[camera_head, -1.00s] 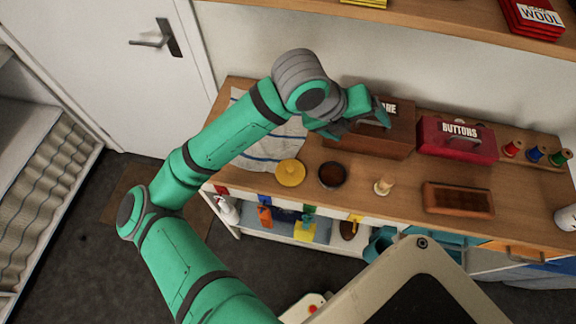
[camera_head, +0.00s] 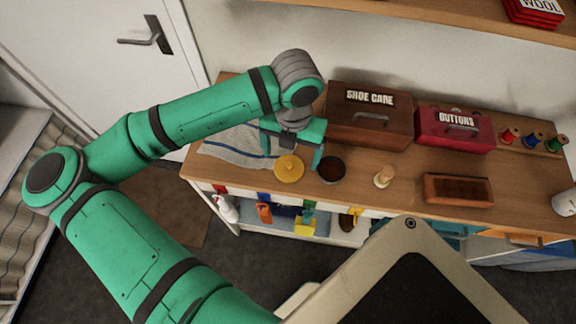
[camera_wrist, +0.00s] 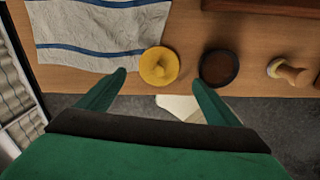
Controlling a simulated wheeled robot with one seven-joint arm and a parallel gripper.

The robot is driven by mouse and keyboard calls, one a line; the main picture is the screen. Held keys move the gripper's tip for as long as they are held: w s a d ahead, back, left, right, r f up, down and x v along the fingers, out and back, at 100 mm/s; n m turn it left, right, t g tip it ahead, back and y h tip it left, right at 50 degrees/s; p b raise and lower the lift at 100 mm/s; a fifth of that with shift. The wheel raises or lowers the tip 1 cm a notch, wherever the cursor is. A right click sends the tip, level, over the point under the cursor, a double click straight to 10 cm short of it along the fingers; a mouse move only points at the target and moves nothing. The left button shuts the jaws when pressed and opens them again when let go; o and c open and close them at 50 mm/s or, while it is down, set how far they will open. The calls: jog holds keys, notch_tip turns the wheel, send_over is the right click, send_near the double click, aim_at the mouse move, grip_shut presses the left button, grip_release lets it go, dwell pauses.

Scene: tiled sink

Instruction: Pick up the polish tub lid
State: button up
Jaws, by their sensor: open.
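The polish tub lid is a round yellow disc with a small knob on top (camera_head: 289,169). It lies on the wooden counter, and it also shows in the wrist view (camera_wrist: 159,67). The open polish tub (camera_head: 331,170), dark inside, stands just to its right and shows in the wrist view (camera_wrist: 219,68). My gripper (camera_head: 293,160) is open and empty, pointing down above the lid. In the wrist view my two fingertips (camera_wrist: 160,78) sit on either side of the lid, apart from it. The exact height above it is hard to tell.
A striped cloth (camera_head: 237,147) lies left of the lid. The shoe care box (camera_head: 369,117) and red buttons box (camera_head: 455,131) stand behind. The counter's front edge is close to the lid.

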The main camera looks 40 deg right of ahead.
aim_at(289, 163)
jog(key=shift+w+f, duration=0.2)
jog(key=shift+f, duration=2.6)
jog(key=shift+w, duration=0.1)
jog(key=c, duration=1.1)
